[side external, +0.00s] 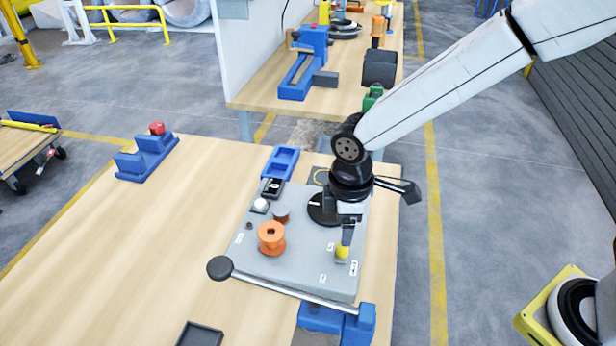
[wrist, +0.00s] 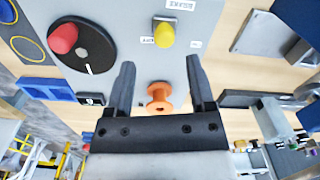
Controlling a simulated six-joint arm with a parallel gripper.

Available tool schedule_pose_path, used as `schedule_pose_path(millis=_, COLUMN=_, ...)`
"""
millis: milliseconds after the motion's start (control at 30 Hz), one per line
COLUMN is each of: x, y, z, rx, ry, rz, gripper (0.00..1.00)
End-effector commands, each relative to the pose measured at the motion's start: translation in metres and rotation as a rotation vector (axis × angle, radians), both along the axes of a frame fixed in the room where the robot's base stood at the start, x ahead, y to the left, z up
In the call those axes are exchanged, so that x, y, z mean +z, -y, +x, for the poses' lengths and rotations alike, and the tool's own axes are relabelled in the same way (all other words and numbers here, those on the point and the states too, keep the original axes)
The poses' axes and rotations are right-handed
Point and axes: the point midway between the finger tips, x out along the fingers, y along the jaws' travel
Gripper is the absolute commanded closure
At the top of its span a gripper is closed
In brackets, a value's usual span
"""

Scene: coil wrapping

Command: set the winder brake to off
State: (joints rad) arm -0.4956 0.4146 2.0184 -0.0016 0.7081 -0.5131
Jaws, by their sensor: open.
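The winder brake is a yellow-tipped lever (side external: 342,252) at the front right of the grey winder panel (side external: 300,262). In the wrist view the yellow tip (wrist: 164,35) stands on a small metal plate between two small labels, nearer the left one; a BRAKE label (wrist: 181,5) is beyond it. I cannot tell for sure which setting it is at. My gripper (side external: 346,238) points down just above the lever. In the wrist view its open, empty jaws (wrist: 161,66) are spread to either side of the lever's line, apart from it.
An orange spool (side external: 271,237) stands on the panel, left of the brake. A black dial (wrist: 85,60) with a red knob (wrist: 62,38) is beside it. A blue tray (side external: 280,162) lies behind.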

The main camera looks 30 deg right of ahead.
Motion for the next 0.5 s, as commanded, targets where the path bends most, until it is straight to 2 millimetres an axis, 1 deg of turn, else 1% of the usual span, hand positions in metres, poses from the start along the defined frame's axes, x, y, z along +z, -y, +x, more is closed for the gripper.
schedule_pose_path(millis=100, x=0.011, y=0.000, z=0.001, rx=0.000, ry=0.002, rz=0.001, gripper=0.30)
schedule_pose_path(millis=200, x=0.016, y=0.000, z=0.000, rx=0.000, ry=0.001, rz=0.000, gripper=0.30)
schedule_pose_path(millis=500, x=0.018, y=0.000, z=0.000, rx=0.000, ry=0.000, rz=0.000, gripper=0.30)
